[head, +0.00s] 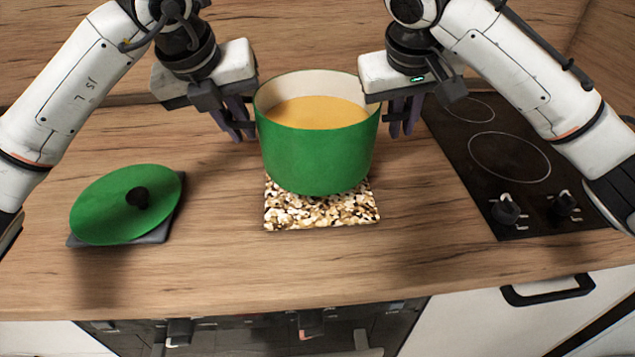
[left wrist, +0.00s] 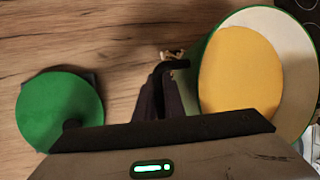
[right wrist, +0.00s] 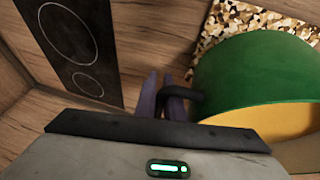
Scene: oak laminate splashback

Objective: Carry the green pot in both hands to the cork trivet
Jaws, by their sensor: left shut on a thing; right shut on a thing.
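The green pot (head: 315,155) is full of an orange-yellow liquid and stands upright between my grippers, over the back part of the speckled cork trivet (head: 320,211). I cannot tell whether its base touches the trivet. My left gripper (head: 240,122) is shut on the pot's left handle; the left wrist view shows the dark handle (left wrist: 172,68) at its fingers. My right gripper (head: 402,120) is shut on the right handle, and the right wrist view shows that handle (right wrist: 180,95) at its fingers. The trivet also shows beyond the pot in the right wrist view (right wrist: 235,22).
A green lid (head: 112,205) with a black knob lies on a dark grey square (head: 160,233) at the left. A black hob (head: 480,165) with knobs is at the right. The wooden counter (head: 220,265) is clear in front of the trivet.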

